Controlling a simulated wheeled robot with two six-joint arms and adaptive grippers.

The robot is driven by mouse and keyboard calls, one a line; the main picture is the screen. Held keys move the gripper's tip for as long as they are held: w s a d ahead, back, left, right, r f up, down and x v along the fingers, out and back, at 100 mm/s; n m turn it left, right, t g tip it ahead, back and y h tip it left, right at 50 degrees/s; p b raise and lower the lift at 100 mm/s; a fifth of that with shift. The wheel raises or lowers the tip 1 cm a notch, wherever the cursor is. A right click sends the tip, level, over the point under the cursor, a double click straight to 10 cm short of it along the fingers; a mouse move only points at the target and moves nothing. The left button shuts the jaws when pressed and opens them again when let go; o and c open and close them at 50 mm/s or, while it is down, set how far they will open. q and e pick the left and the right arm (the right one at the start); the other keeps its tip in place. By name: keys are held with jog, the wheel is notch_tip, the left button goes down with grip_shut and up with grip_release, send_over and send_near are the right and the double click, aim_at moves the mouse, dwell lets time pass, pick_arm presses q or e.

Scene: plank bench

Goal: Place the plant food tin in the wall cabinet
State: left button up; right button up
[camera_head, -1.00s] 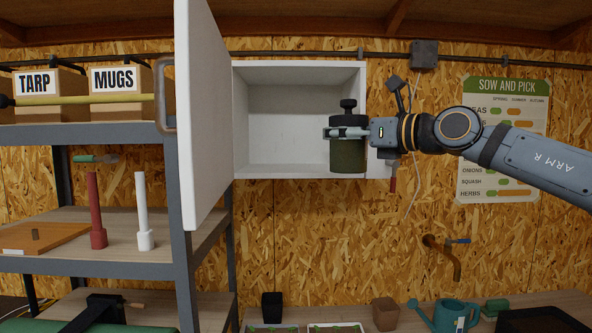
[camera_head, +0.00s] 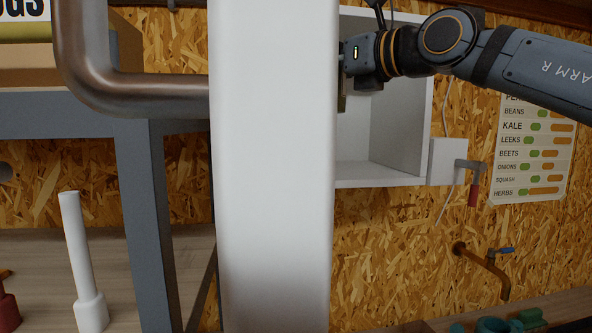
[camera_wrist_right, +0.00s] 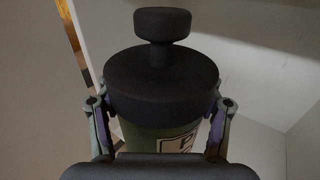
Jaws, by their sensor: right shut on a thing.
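The wall cabinet (camera_head: 385,174) is open, its white door (camera_head: 272,180) swung out toward me and hiding its left part in the head view. The plant food tin (camera_wrist_right: 160,134) is dark green with a black knobbed lid and a partly visible label. In the right wrist view my right gripper (camera_wrist_right: 160,112) is shut on the tin, one finger on each side. White cabinet panels surround it in that view. In the head view the tin is almost wholly hidden behind the door, and the right gripper's fingers are hidden too. My left gripper is not in view.
The door's metal handle (camera_head: 140,92) juts out at the left, near a shelf rack (camera_head: 140,220) with a white candle-like object (camera_head: 82,265). A red-handled crank (camera_head: 472,190) is beside the cabinet. A brass tap (camera_head: 482,265) is below right.

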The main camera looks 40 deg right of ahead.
jog(key=shift+s+d, duration=0.35)
jog(key=shift+d, duration=0.45)
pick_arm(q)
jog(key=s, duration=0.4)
pick_arm(e)
jog(key=w+d+f+b, duration=0.1)
jog(key=d+f, duration=0.2)
jog(key=f, duration=0.1)
jog(key=w+d+f+b, duration=0.2)
jog(key=d+f, duration=0.2)
jog(key=w+d+f+b, duration=0.1)
jog(key=w+d+f, duration=0.1)
jog(key=d+f, duration=0.2)
jog(key=shift+d+f, duration=0.2)
jog(key=shift+f, duration=0.1)
jog(key=shift+d, duration=0.1)
jog(key=shift+r, duration=0.1)
jog(key=shift+s, duration=0.1)
jog(key=o, duration=1.8)
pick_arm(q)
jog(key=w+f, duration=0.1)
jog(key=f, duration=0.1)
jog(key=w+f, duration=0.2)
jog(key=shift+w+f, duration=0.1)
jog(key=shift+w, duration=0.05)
